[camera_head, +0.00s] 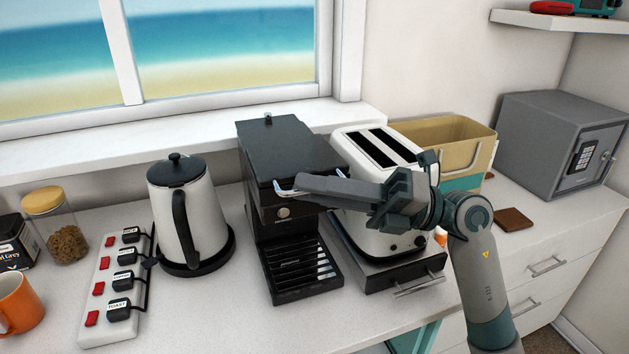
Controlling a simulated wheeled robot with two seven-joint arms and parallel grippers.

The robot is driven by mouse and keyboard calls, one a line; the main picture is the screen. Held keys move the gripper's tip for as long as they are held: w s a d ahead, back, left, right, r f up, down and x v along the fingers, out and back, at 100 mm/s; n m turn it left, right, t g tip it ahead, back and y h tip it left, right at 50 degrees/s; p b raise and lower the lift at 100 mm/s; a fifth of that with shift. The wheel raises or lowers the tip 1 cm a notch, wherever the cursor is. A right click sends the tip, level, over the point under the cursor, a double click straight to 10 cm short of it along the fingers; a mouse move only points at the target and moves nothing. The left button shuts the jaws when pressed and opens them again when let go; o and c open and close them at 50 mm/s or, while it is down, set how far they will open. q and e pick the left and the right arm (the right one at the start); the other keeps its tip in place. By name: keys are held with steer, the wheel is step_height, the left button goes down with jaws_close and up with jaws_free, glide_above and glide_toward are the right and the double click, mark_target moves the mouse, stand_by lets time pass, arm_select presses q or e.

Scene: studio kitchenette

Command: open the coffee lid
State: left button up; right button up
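The black coffee machine (276,218) stands on the counter below the window. Its flat dark lid (290,150) lies down on top, closed, with a small knob at the back edge. My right gripper (285,188) reaches in from the right, with its fingertips at the lid's front edge, above the machine's round front button. I cannot tell whether the tips touch the lid. The fingers are seen from the side, so their opening is unclear. The gripper and wrist hide part of the machine's right front and of the toaster. My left gripper is out of view.
A white toaster (362,150) stands close right of the machine, beneath my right wrist. A kettle (188,215) and power strip (98,300) are to the left. A tan bin (470,135) and grey safe (555,130) are farther right. The front counter is mostly clear.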

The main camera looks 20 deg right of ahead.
steer(key=shift+a, duration=0.2)
jaws_close()
stand_by(1.4)
